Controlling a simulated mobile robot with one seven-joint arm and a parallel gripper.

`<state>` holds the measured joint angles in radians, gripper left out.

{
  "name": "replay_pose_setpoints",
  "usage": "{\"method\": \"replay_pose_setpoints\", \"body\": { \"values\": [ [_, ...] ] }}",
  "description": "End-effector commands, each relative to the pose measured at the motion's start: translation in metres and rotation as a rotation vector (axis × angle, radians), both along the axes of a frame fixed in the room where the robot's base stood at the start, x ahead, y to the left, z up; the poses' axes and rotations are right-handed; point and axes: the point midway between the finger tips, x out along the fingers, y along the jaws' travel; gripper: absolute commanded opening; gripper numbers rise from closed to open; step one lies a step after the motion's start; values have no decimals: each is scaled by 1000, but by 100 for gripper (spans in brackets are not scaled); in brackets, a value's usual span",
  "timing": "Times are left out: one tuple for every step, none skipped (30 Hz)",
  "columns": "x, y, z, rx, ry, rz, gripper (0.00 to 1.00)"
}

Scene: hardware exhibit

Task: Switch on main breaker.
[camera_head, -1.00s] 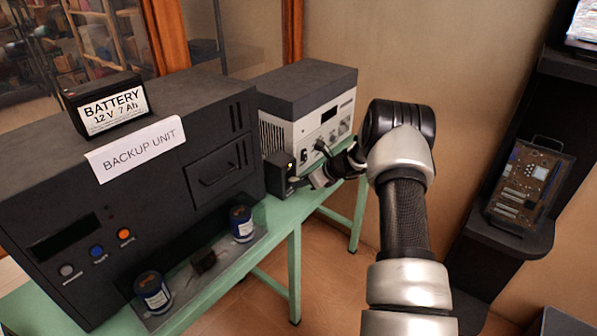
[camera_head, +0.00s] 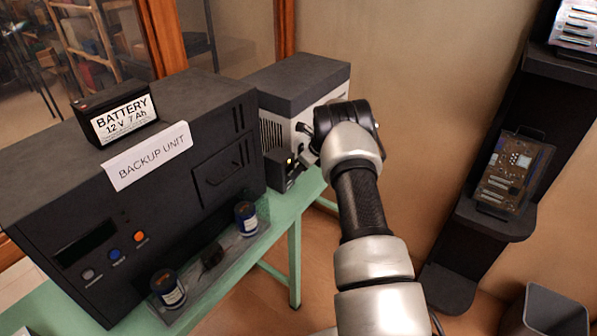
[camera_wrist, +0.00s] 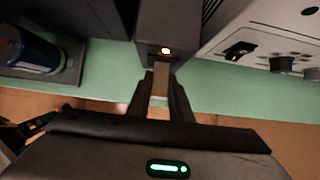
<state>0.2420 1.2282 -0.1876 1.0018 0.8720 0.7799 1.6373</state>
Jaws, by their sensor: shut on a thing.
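A small dark box (camera_head: 278,170) with a lit yellow light, which I take to be the main breaker, stands on the green table between the backup unit and a white-fronted device. In the wrist view the box (camera_wrist: 165,22) is at the top centre, its light glowing orange-yellow. A flat tan lever (camera_wrist: 161,78) sticks out from its front below the light. My gripper (camera_wrist: 160,98) is shut on this lever, one dark finger on each side. In the head view my arm's wrist covers most of the gripper, and the lever cannot be made out.
The large backup unit (camera_head: 75,185) stands close on the left, a battery (camera_head: 115,115) and a label on top. The white-fronted device (camera_head: 272,128) is close on the right. Blue cans (camera_head: 246,218) stand on a plate in front. A dark shelf (camera_head: 470,240) stands at right.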

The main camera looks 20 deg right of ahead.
Motion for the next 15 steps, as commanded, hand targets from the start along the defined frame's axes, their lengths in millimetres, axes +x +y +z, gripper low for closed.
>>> {"method": "replay_pose_setpoints", "body": {
  "values": [
    [-1,-1,0,-2,1,-2,0],
    [-1,-1,0,-2,1,-2,0],
    [-1,-1,0,-2,1,-2,0],
    [-1,-1,0,-2,1,-2,24],
    [0,-1,0,-2,0,-2,29],
    [0,-1,0,-1,0,0,36],
    [0,-1,0,-1,0,0,38],
    [0,-1,0,-1,0,0,38],
    [0,-1,0,-1,0,0,38],
    [0,-1,0,-1,0,0,38],
    [0,-1,0,-1,0,0,38],
    [0,-1,0,-1,-1,0,38],
    [0,-1,0,0,0,0,38],
    [0,-1,0,0,0,0,38],
    [0,-1,0,-1,-1,0,38]
  ]
}}
